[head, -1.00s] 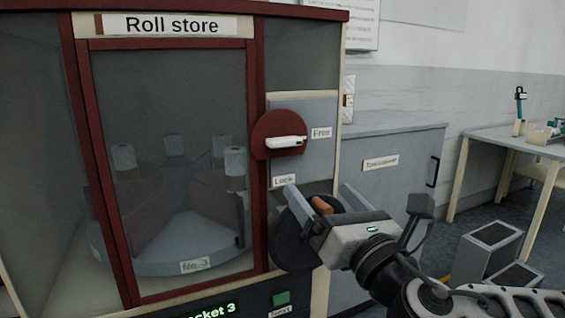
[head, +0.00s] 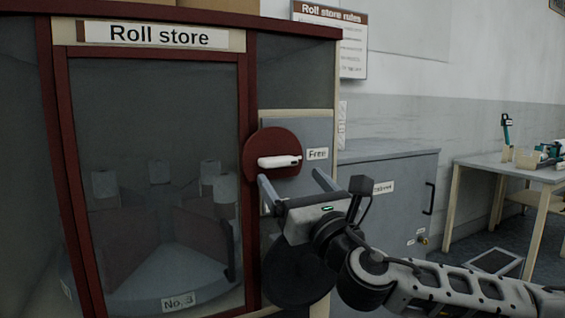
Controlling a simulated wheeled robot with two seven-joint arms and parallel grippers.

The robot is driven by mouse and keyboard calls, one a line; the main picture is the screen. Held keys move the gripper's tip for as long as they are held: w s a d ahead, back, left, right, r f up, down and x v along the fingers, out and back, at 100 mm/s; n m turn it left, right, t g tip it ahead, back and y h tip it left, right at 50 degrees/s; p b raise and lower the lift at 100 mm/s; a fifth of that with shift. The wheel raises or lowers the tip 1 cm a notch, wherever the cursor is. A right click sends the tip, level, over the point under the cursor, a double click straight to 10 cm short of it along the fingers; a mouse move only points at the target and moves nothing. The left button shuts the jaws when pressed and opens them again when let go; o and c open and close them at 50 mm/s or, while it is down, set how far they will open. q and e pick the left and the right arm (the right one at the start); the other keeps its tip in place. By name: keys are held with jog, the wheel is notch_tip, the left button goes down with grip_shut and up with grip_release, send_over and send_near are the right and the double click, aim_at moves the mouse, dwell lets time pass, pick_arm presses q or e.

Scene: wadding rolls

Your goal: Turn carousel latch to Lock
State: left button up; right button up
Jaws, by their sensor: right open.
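The carousel latch is a white handle (head: 279,162) on a dark red round plate (head: 257,147), on the front of the Roll store cabinet. The handle lies about level, its right end toward the "Free" label (head: 317,154). The "Lock" label is hidden behind my right gripper. My right gripper (head: 293,178) is just below the latch, its two fingers spread and pointing at the panel. It is open and empty, and I see a gap between it and the handle in the picture. My left gripper is out of view.
A dark round wheel (head: 296,272) sits below the latch, partly behind my right gripper. Behind the glass door (head: 150,130), several rolls stand on the carousel (head: 190,270). A grey cabinet (head: 400,165) and a table (head: 510,168) stand to the right.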

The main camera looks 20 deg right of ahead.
aim_at(282, 166)
jog(key=x, duration=0.5)
jog(key=shift+w, duration=0.25)
jog(key=c, duration=1)
